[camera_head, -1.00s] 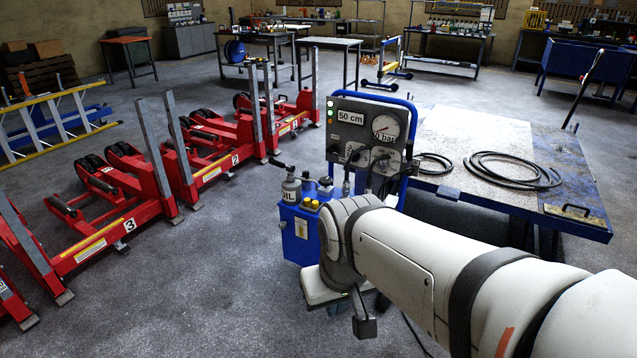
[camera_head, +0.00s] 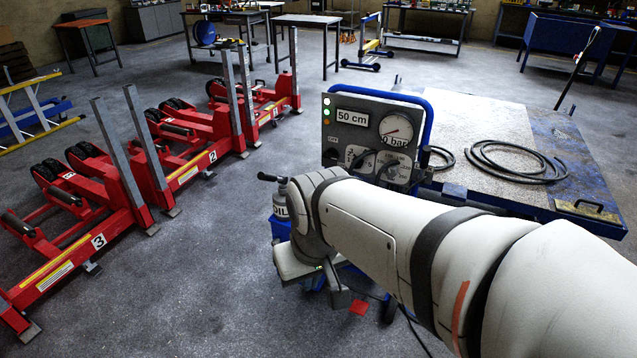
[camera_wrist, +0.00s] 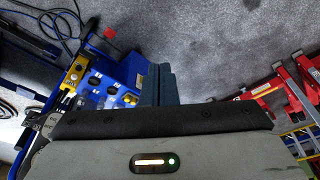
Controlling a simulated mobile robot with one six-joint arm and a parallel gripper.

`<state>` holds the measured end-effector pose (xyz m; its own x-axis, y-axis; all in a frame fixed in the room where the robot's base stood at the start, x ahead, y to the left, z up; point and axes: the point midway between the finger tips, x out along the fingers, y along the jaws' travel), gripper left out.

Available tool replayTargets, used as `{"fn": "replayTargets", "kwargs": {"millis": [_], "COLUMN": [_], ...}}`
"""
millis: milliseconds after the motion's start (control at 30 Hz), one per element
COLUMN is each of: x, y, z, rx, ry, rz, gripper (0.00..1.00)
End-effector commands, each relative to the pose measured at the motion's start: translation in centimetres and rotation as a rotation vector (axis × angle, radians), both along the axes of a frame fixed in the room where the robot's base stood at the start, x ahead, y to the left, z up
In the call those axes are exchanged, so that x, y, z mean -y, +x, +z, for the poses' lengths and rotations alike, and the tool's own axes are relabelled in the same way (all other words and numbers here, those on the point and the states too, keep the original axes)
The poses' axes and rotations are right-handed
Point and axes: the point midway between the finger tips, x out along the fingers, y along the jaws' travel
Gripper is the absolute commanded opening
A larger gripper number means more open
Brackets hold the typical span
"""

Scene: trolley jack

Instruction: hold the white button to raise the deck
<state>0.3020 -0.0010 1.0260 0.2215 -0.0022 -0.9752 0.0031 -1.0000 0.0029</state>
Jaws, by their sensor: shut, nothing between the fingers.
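In the wrist view, the blue pump unit (camera_wrist: 120,72) has a yellow block (camera_wrist: 74,75) and several small dark controls with white marks; I cannot tell which is the white button. My gripper (camera_wrist: 160,72) is shut and empty, with its fingers beside the pump unit's right edge; contact cannot be judged.
Red numbered wheel stands (camera_head: 110,200) line the floor on the left. A coiled black hose (camera_head: 515,160) lies on the deck. A small red object (camera_head: 358,307) is on the floor below my arm. Grey floor between the stands and pump is clear.

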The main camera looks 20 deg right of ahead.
Motion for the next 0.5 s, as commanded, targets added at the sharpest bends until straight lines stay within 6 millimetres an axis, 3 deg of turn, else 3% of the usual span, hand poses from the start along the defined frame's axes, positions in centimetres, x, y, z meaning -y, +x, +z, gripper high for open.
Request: {"fn": "replayTargets", "kwargs": {"millis": [167, 367, 500], "x": [-0.2, -2.2, -3.7], "y": [-0.1, 0.1, 2.2], "z": [-1.5, -8.0, -12.4], "rx": [-0.035, -0.208, -0.303], "ry": [0.041, 0.324, 0.649], "rz": [-0.029, -0.202, -0.403], "gripper": [0.00, 0.00, 0.00]}}
